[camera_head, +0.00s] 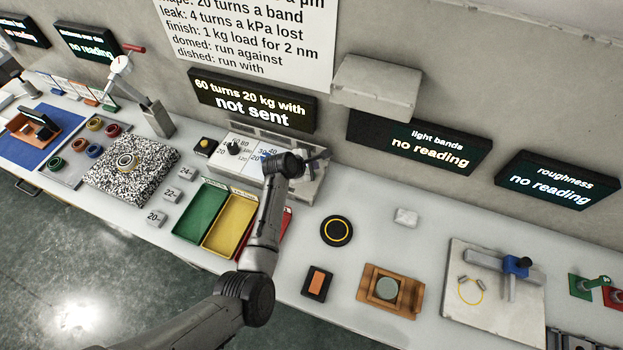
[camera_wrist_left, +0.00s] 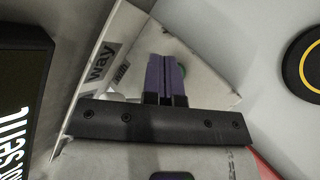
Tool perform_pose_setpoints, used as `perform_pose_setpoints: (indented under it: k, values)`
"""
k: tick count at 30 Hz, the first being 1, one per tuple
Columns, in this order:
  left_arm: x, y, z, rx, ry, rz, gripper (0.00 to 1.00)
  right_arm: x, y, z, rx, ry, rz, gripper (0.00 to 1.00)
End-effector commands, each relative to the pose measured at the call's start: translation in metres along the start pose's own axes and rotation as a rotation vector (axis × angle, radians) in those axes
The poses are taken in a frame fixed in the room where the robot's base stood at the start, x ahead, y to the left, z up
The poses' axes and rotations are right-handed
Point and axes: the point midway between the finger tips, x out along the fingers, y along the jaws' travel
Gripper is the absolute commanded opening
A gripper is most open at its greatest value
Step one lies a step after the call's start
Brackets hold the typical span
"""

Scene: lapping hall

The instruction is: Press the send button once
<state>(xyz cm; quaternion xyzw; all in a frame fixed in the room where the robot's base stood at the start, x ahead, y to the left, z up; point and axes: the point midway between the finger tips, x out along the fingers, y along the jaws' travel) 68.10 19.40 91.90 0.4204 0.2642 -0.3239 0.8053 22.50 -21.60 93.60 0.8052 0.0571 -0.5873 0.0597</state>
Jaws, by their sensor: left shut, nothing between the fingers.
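My left gripper (camera_head: 316,156) is over the right part of the light-coloured control panel (camera_head: 302,189) in the head view, and my arm hides part of it. In the left wrist view the purple fingers of the gripper (camera_wrist_left: 165,62) are shut and empty, in front of the panel's pale face, which has a label ending in "way". A small green round part (camera_wrist_left: 182,70) shows just behind the fingertips, mostly hidden. I cannot tell if it is the send button or if the fingers touch it. The display (camera_head: 252,102) above reads "60 turns 20 kg with not sent". My right gripper is not in view.
A dial (camera_head: 234,147) is on the panel's left part. Green (camera_head: 201,207) and yellow (camera_head: 229,219) trays lie in front. A black disc with a yellow ring (camera_head: 336,231) lies to the right.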

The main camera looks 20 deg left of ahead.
Motion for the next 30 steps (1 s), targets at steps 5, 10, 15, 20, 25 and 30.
perform_pose_setpoints:
  k: [5,10,15,20,25,30]
  values:
    - [0.0089,-0.0058,-0.0062,0.0,-0.001,0.001,0.0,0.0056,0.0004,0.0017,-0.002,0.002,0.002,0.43]
    - [0.0098,-0.0063,-0.0068,0.001,-0.001,0.002,0.0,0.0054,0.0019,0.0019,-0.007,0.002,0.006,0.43]
    - [0.0096,-0.0062,-0.0067,0.001,-0.001,0.002,0.0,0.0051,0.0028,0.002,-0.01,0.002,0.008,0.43]
    - [0.0097,-0.0063,-0.0067,0.001,-0.001,0.001,0.0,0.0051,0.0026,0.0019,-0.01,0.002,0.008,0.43]
    - [0.0097,-0.0064,-0.0067,0.001,-0.001,0.001,0.0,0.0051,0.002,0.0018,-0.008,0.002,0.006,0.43]
    - [0.0097,-0.0064,-0.0067,0.001,-0.001,0.001,0.0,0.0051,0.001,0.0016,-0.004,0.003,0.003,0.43]
